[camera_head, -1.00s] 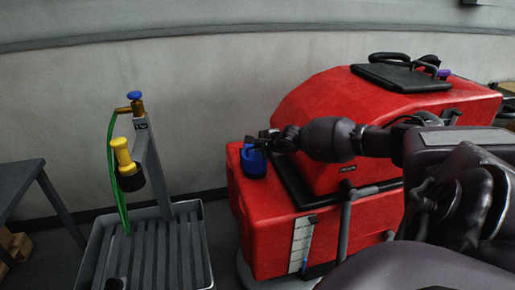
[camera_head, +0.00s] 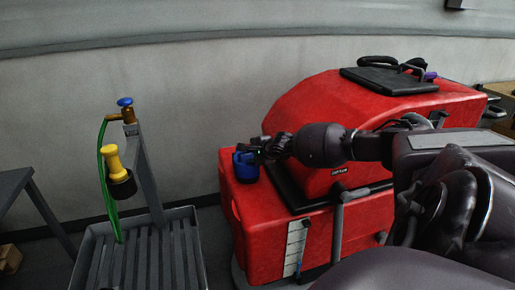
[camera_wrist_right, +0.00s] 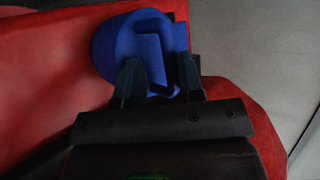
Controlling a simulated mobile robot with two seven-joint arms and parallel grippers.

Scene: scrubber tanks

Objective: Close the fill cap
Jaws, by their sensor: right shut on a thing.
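The blue fill cap (camera_head: 245,166) is at the left end of the red scrubber tank (camera_head: 262,225), on its top. My right gripper (camera_head: 257,154) reaches it from the right. In the right wrist view the cap (camera_wrist_right: 122,42) is a round blue disc with a raised grip, and the fingers of my right gripper (camera_wrist_right: 160,82) are shut on that raised part. Whether the cap sits flush on its opening is hidden. My left gripper does not show.
A grey drain stand (camera_head: 148,180) with a yellow-handled fitting (camera_head: 117,164), a blue tap knob (camera_head: 125,101) and a green hose (camera_head: 103,180) stands to the left. A dark table (camera_head: 18,184) is at the far left. Floor shows between stand and tank.

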